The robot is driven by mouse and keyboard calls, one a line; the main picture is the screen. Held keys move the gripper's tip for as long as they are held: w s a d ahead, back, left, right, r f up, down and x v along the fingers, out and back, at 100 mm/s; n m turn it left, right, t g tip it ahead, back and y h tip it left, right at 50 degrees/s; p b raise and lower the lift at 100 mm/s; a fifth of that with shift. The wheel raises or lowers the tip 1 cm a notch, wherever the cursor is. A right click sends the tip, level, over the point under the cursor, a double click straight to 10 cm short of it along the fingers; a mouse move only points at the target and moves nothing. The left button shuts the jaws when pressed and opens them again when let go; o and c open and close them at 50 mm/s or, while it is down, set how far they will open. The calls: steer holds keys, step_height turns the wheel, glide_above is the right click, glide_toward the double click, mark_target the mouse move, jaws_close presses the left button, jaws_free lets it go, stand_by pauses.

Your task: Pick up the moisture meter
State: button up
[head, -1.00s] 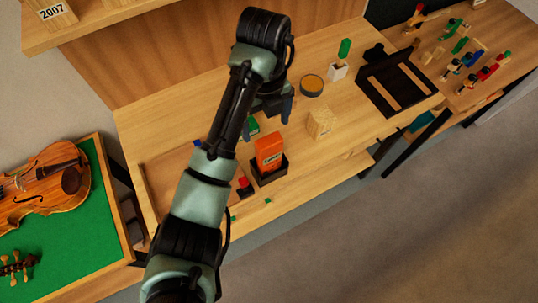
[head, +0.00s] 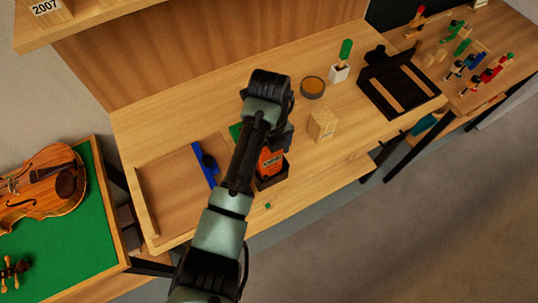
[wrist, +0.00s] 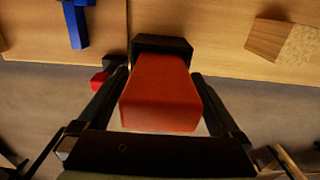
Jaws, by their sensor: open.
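The moisture meter (head: 270,162) is an orange-red upright block in a black holder (head: 271,182) near the bench's front edge. My arm hides part of it in the head view. In the wrist view the meter (wrist: 160,92) fills the middle, with the black holder (wrist: 160,43) beyond it. My gripper (wrist: 159,80) is open, with one finger on each side of the meter. Small gaps seem to show between the fingers and its sides, and I cannot see any contact. The fingertips are hidden behind the arm in the head view.
A pale wooden block (head: 322,125) stands right of the meter. A blue tool (head: 203,164) lies to the left, and a red-topped item (wrist: 100,80) is beside the left finger. A round tin (head: 313,87) and a black tray (head: 385,90) are farther back. A violin (head: 42,185) lies far left.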

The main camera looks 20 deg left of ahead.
steer(key=c, duration=1.5)
